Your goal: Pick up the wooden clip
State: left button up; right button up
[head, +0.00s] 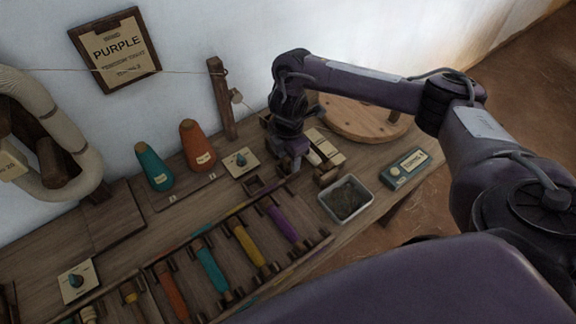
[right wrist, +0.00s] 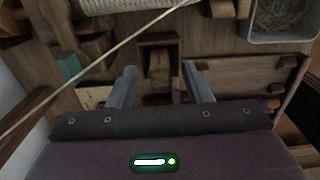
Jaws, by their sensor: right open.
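What looks like the wooden clip (right wrist: 160,66) is a small brown wooden piece standing in a dark square holder (right wrist: 145,42) in the right wrist view. It lies between and beyond the fingertips of my right gripper (right wrist: 161,80), which is open and empty. In the head view the right gripper (head: 290,168) hangs low over the bench, just right of a small dark square holder (head: 247,187). I cannot make out the clip itself in the head view. My left gripper is not in view.
A grey tray of thread scraps (head: 346,198) and a labelled box (head: 405,167) stand to the right. Colored bobbins (head: 210,268) lie in a rack in front. Teal (head: 154,167) and orange (head: 197,143) cones stand behind left. A taut cord (right wrist: 130,42) crosses the wrist view.

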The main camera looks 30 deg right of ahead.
jog(key=shift+c, duration=0.2)
grip_shut()
